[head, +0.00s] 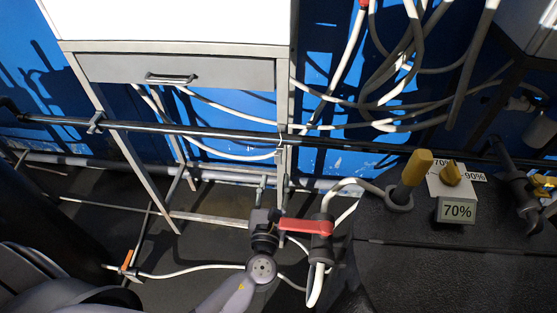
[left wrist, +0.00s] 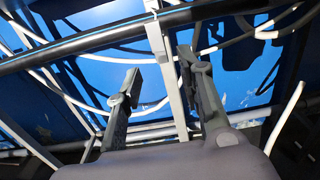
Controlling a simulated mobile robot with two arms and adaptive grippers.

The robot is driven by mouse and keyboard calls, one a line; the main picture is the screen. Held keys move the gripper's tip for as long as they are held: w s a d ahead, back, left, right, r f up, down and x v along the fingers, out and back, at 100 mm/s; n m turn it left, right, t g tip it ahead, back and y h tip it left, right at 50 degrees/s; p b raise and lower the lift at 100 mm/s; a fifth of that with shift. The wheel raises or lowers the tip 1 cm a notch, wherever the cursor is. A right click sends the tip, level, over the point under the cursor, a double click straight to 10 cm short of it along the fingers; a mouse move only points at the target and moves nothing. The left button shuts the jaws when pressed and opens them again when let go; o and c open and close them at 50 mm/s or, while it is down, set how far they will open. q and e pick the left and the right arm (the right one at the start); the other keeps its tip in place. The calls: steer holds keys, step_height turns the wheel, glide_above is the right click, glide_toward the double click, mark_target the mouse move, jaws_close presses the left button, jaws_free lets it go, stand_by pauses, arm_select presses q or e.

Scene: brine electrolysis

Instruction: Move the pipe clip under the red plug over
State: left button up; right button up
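My left gripper (head: 271,192) reaches up from the bottom centre in the head view, below the dark horizontal pipe (head: 220,134). In the left wrist view its two fingers (left wrist: 160,75) are spread apart with nothing held between them; a pale post shows beyond the gap. A small clip-like fitting (head: 96,122) sits on the pipe at the left in the head view. Another light fitting (head: 282,139) shows where the pipe crosses the post. A red plug-like end (head: 363,3) on a white cable is cut by the top edge. Which fitting is the task's clip, I cannot tell. My right gripper is not in view.
A red lever (head: 306,227) on a dark valve stands just right of my left gripper. A black tank (head: 440,270) with a yellow handle (head: 412,172) and a 70% sign (head: 457,211) fills the right. White hoses cross the floor. A drawer table (head: 235,73) stands behind.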

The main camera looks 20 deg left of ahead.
mark_target(278, 162)
arm_select(q)
steer(key=w, duration=0.2)
steer(key=w+a, duration=0.1)
steer(key=w, duration=0.4)
steer(key=shift+w+a+p, duration=0.25)
steer(key=shift+a+p, duration=0.05)
steer(key=shift+c, duration=0.2)
jaws_close()
